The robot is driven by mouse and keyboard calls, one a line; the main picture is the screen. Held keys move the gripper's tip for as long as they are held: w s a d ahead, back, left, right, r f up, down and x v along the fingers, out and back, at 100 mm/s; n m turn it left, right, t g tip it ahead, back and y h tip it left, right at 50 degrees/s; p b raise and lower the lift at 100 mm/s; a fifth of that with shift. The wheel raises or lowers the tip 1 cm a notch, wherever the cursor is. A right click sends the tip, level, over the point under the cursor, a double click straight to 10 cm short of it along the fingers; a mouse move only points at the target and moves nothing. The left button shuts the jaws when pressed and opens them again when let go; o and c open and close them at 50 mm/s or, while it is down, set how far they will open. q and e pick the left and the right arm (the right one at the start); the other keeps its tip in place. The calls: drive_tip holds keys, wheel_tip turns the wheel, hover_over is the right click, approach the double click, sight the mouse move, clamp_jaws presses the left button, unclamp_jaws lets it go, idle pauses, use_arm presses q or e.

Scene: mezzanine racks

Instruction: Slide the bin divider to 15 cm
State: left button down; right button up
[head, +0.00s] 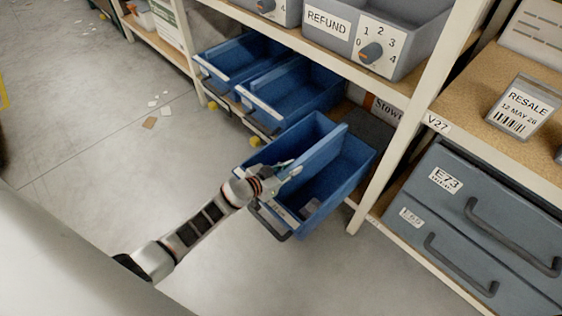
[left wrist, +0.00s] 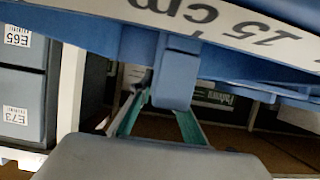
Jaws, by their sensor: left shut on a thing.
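The blue bin (head: 352,168) juts out from the lower shelf in the head view. Its divider (head: 322,149) is an upright blue panel running front to back inside it. My left gripper (head: 287,173) is at the divider's front end. In the left wrist view the gripper's green-edged fingers (left wrist: 157,122) are on either side of the divider's blue tab (left wrist: 173,78), shut on it. A white scale strip (left wrist: 235,22) runs above the tab, upside down and partly cut off; its lettering looks like "15 cm". My right gripper is in neither view.
Two more blue bins (head: 243,62) sit to the left on the same shelf. A white rack post (head: 405,140) stands just right of the bin. Grey drawers (head: 485,215) with handles lie farther right. The floor in front is mostly clear, with a few scraps (head: 150,122).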

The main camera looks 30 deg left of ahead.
use_arm(q)
drive_tip(key=shift+d, duration=0.1)
drive_tip(key=c, duration=1.9)
unclamp_jaws()
drive_tip(key=shift+s, duration=0.2)
drive_tip(key=v, duration=1.1)
drive_tip(key=shift+s+r, duration=0.25)
